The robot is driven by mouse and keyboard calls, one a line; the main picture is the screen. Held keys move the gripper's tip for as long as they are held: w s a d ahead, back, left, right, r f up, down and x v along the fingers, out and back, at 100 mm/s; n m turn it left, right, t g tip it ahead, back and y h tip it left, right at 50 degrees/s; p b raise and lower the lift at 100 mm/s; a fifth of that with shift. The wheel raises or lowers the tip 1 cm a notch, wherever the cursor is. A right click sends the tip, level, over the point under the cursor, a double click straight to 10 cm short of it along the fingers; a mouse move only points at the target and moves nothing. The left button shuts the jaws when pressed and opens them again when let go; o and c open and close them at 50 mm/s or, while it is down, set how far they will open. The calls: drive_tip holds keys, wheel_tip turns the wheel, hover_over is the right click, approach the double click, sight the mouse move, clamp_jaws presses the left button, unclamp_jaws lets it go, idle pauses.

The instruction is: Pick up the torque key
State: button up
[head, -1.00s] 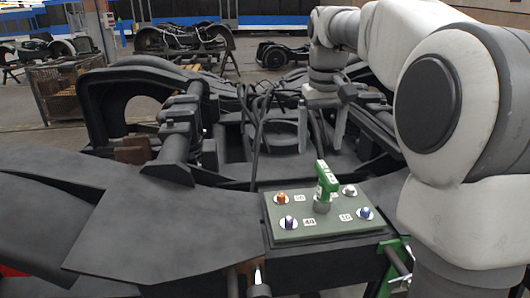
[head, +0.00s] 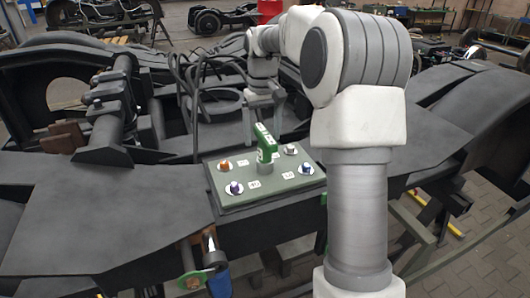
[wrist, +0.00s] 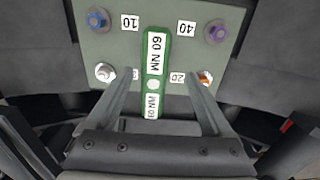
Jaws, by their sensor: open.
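The torque key (head: 267,148) stands upright on a grey-green plate (head: 260,197), with a green handle and a grey lower end. The wrist view shows the key (wrist: 153,75) from above, with a "60 NM" label along its handle. My gripper (head: 264,122) is open and empty, above and behind the key in the head view. In the wrist view the spread fingers of my gripper (wrist: 160,74) lie to either side of the handle in the picture. I cannot tell the height between fingertips and key.
An orange knob (head: 225,165), a purple knob (head: 235,188), a blue knob (head: 307,168) and a pale grey knob (head: 290,149) sit near the plate's corners beside number labels. Dark bogie frame parts (head: 80,215) surround the plate. Black cables (head: 190,95) loop behind it.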

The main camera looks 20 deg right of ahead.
drive_tip(key=shift+d+f+p, duration=0.15)
drive_tip(key=shift+d+f, duration=0.05)
drive_tip(key=shift+f, duration=1.4)
drive_tip(key=shift+d+f+p, duration=0.15)
drive_tip(key=shift+f, duration=1.45)
drive_tip(key=shift+w, duration=0.1)
clamp_jaws()
